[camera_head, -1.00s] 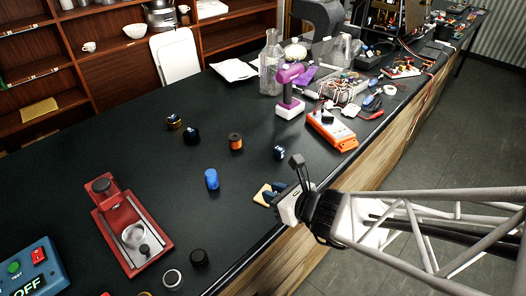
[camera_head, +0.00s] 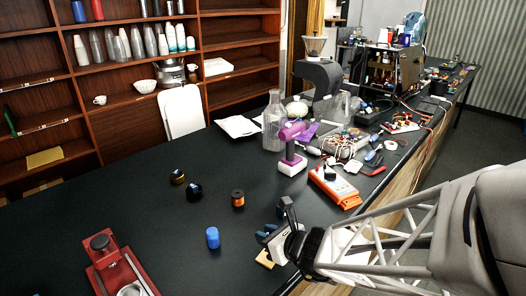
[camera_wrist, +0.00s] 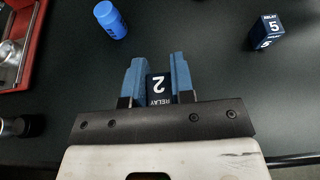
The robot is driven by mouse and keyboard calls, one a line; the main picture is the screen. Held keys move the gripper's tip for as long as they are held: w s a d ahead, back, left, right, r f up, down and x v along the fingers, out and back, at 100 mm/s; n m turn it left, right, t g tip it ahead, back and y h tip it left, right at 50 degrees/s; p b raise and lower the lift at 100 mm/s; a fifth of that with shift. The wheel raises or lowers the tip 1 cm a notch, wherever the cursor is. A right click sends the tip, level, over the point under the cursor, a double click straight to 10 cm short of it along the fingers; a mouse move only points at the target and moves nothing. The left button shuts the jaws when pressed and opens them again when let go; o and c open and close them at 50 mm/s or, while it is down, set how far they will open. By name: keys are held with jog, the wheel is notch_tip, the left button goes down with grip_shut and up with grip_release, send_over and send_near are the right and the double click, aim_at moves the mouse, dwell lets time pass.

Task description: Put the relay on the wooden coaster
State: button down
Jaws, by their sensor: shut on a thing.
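My gripper (camera_head: 268,236) is shut on a dark relay marked 2 (camera_wrist: 158,88), which sits between its blue fingers in the wrist view. In the head view the held relay cannot be made out. The wooden coaster (camera_head: 264,259) lies near the bench's front edge, partly covered by my gripper, whose fingers appear just above and beyond it. The coaster does not show in the wrist view. A second relay, marked 5 (camera_wrist: 267,31), stands on the bench apart from my gripper; the head view shows it (camera_head: 280,212) partly hidden behind my gripper.
A blue cylinder (camera_head: 212,238) stands left of my gripper, with an orange-and-black spool (camera_head: 238,198) behind it. A red press (camera_head: 115,268) is at the lower left. Open black bench lies between.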

jog(key=shift+f, duration=1.7)
jog(key=shift+f, duration=0.15)
jog(key=c, duration=1)
grip_release()
jog(key=shift+d+r, duration=0.1)
jog(key=shift+r, duration=0.1)
jog(key=shift+v, duration=5.95)
jog(key=shift+s+r, duration=0.1)
